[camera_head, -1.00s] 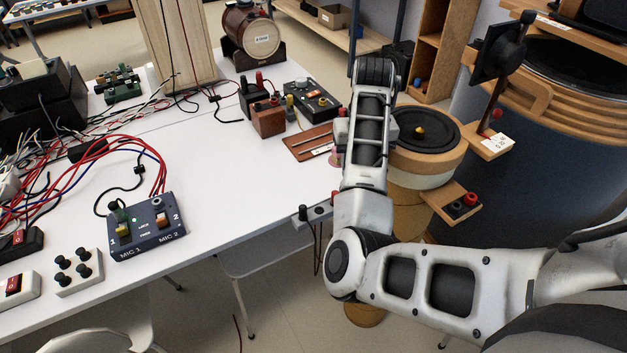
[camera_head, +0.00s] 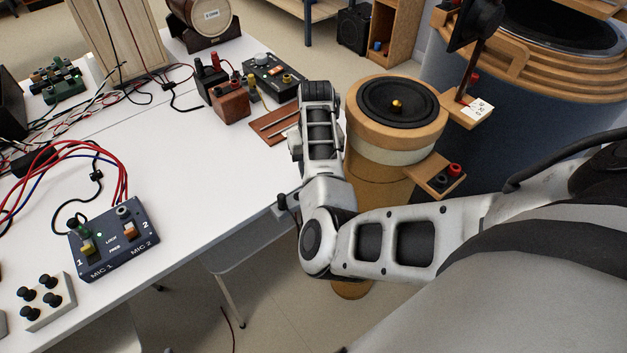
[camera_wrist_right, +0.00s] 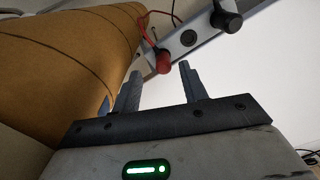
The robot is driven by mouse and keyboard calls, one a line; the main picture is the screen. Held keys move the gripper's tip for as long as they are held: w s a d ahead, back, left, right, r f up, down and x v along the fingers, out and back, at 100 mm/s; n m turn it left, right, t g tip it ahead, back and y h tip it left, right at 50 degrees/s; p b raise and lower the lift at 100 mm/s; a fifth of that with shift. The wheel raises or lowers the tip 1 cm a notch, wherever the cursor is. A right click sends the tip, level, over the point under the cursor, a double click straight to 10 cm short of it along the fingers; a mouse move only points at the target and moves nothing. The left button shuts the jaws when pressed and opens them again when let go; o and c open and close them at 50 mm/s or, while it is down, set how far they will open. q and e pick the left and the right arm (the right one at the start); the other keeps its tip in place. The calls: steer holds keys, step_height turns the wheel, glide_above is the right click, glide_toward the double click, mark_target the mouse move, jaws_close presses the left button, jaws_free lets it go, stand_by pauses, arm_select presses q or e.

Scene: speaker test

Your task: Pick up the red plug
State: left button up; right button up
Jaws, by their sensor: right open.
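The red plug (camera_wrist_right: 163,62) shows in the right wrist view, with a red cable running up from it. It is at a grey strip (camera_wrist_right: 184,36) along the table's edge. My right gripper (camera_wrist_right: 160,70) is open, with its fingertips on either side of the plug's near end in the picture; I cannot tell whether they touch it. In the head view my right arm hides the plug and the gripper. My left gripper is in neither view.
A brown cylinder (camera_wrist_right: 75,50) stands close on the left. On the white table (camera_head: 190,165) are a MIC switch box (camera_head: 114,240) and cables. A round speaker (camera_head: 398,115) stands beside my arm.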

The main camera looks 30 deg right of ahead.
steer(key=f, duration=0.4)
steer(key=shift+w+a, duration=0.15)
steer(key=shift+a, duration=0.05)
jaws_close()
steer(key=shift+r, duration=0.1)
step_height(320, 180, up, 18)
steer(key=shift+p, duration=0.3)
stand_by(0.4)
steer(key=shift+r, duration=0.65)
steer(key=shift+a, duration=0.1)
